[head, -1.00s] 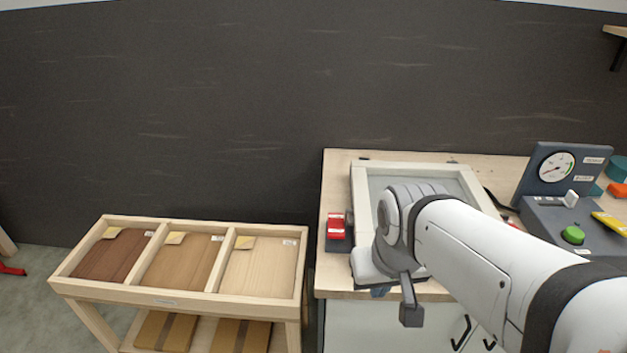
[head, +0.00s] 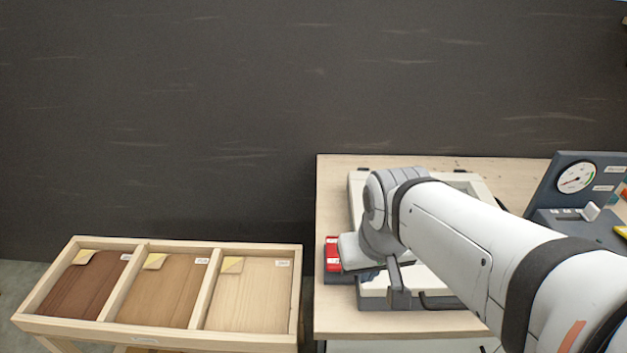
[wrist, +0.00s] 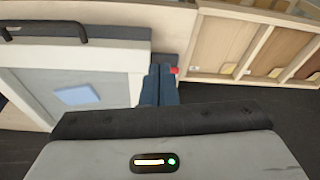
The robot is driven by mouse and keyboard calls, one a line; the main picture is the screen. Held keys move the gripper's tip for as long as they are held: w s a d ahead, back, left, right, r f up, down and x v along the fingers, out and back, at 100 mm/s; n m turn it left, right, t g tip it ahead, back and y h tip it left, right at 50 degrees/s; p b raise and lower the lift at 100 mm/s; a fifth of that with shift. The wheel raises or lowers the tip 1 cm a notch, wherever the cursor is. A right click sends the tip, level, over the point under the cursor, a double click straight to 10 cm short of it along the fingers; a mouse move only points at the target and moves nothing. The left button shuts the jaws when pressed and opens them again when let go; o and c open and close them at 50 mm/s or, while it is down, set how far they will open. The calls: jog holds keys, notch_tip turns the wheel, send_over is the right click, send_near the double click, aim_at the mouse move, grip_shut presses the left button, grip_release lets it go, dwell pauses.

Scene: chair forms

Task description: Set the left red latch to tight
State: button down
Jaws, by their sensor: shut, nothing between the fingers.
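The left red latch (head: 332,254) sits on a dark block at the left edge of the workbench, beside the pale frame (head: 354,192). My arm end partly covers it in the head view, so its setting cannot be read. In the wrist view only a small red piece of the latch (wrist: 174,70) shows, just right of my fingertips. My gripper (wrist: 161,68) has its dark blue fingers together and empty, close to the latch. I cannot tell whether they touch it.
A wooden rack (head: 299,290) with several veneer sheets in compartments stands left of the bench, with a narrow gap between. A gauge panel (head: 577,178) stands at the right. In the wrist view a black handle (wrist: 45,31) and a light blue pad (wrist: 79,95) show on the frame.

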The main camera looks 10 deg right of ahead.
jog(key=shift+a+r, duration=0.1)
jog(key=w+n+g+p, duration=0.5)
jog(key=w+n+p, duration=0.2)
jog(key=w+n, duration=0.9)
jog(key=w, duration=0.4)
jog(key=shift+w+f, duration=0.15)
jog(key=shift+f, duration=0.2)
jog(key=shift+f, duration=0.1)
